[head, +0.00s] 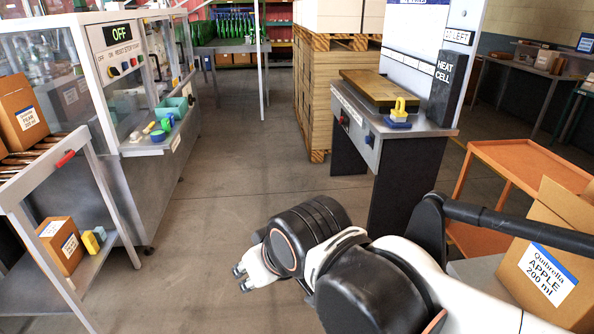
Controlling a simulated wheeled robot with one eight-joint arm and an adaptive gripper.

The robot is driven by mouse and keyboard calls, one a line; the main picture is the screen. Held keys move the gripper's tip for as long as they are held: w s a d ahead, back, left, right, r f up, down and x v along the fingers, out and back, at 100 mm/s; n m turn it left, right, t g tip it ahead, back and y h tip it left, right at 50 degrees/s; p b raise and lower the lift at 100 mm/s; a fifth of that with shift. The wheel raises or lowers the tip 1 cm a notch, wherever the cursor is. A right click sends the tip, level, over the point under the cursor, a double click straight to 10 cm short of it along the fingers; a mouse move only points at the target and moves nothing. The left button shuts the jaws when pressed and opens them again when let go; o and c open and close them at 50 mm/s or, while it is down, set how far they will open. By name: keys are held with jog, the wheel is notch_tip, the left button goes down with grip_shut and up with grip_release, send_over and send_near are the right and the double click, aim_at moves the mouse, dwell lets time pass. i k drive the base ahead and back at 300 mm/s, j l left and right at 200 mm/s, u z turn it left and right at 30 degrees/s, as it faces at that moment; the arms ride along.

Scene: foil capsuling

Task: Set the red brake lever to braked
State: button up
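A short red lever (65,158) is on the near end of the upper rail of the grey cart (82,137) at the left. It lies tilted along the rail; whether this is its braked position cannot be told. My gripper (241,279) is low in the middle of the head view, over the floor and well to the right of the cart. Its two dark fingertips are apart and nothing shows between them. My arm's dark links hide part of the gripper's wrist.
The cart carries cardboard boxes (18,112). A glass-walled machine (120,60) with an OFF sign stands behind it. A workbench (400,128) is right of centre, and an orange trolley (520,155) and a box (550,265) are at right. Floor (215,215) between cart and bench is clear.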

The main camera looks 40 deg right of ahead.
aim_at(69, 153)
jog(key=z, duration=0.45)
jog(key=j+z, duration=0.1)
jog(key=z, duration=1.15)
jog(key=j+z, duration=0.1)
jog(key=z, duration=0.75)
jog(key=k+z, duration=0.1)
jog(key=z, duration=0.35)
jog(key=u, duration=3.4)
jog(key=i+l, duration=0.2)
jog(key=i, duration=0.25)
jog(key=i+l, duration=0.25)
jog(key=i, duration=0.2)
jog(key=i+l+z, duration=0.1)
jog(key=i, duration=0.4)
jog(key=l, duration=0.1)
